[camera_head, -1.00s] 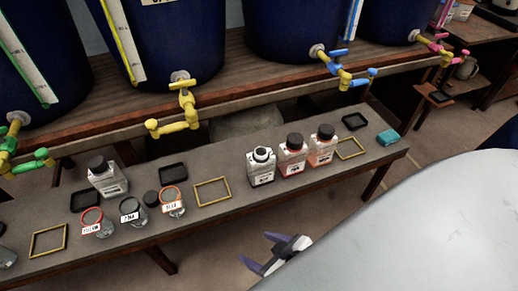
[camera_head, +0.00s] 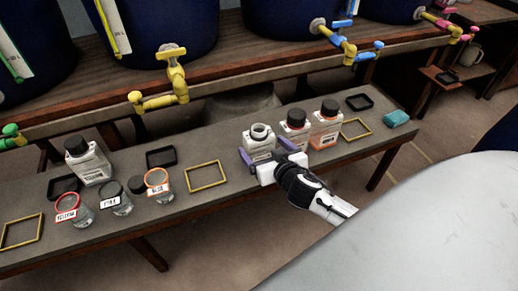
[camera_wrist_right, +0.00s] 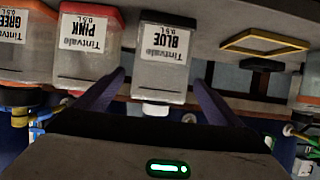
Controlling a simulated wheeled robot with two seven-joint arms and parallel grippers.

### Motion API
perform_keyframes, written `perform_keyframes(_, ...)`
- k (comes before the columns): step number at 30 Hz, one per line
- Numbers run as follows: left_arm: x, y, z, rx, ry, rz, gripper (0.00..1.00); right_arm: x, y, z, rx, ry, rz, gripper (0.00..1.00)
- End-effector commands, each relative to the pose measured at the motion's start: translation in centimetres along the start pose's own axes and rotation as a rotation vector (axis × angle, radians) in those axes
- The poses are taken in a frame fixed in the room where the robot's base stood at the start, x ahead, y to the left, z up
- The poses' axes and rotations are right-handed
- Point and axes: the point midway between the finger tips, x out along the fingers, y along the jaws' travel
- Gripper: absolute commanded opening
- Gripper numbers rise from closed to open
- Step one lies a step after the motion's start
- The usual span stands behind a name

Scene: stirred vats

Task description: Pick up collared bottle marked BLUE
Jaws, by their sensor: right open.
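The bottle marked BLUE (camera_wrist_right: 165,55) shows upside down in the right wrist view, between my two spread fingers. In the head view it is the pale bottle (camera_head: 259,143) with an open white neck and no dark cap, standing on the narrow bench. My right gripper (camera_head: 266,153) is open at the bench's front side, one purple finger on each side of this bottle. Whether a finger touches it I cannot tell. My left gripper is not in view.
The bottle marked PINK (camera_wrist_right: 85,45) stands close beside the BLUE one, with the GREEN bottle (camera_wrist_right: 22,45) beyond it. A yellow frame (camera_head: 206,176) lies on the bench to the left. Several ringed jars, one with an orange ring (camera_head: 157,178), stand farther left. Vat taps (camera_head: 176,75) hang behind.

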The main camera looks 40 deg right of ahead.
Motion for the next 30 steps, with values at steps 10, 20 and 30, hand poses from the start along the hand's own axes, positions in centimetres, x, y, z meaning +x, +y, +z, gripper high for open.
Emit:
perform_keyframes(10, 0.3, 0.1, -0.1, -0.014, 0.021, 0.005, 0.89, 4.0, 0.0, -0.1, -0.001, 0.0, 0.001, 0.89)
perform_keyframes(20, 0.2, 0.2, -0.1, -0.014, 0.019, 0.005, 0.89, 4.0, 0.0, -0.2, 0.0, -0.001, 0.0, 0.67)
perform_keyframes(30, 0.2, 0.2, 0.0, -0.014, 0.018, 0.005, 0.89, 4.0, 0.0, -0.2, 0.0, 0.0, 0.0, 0.43)
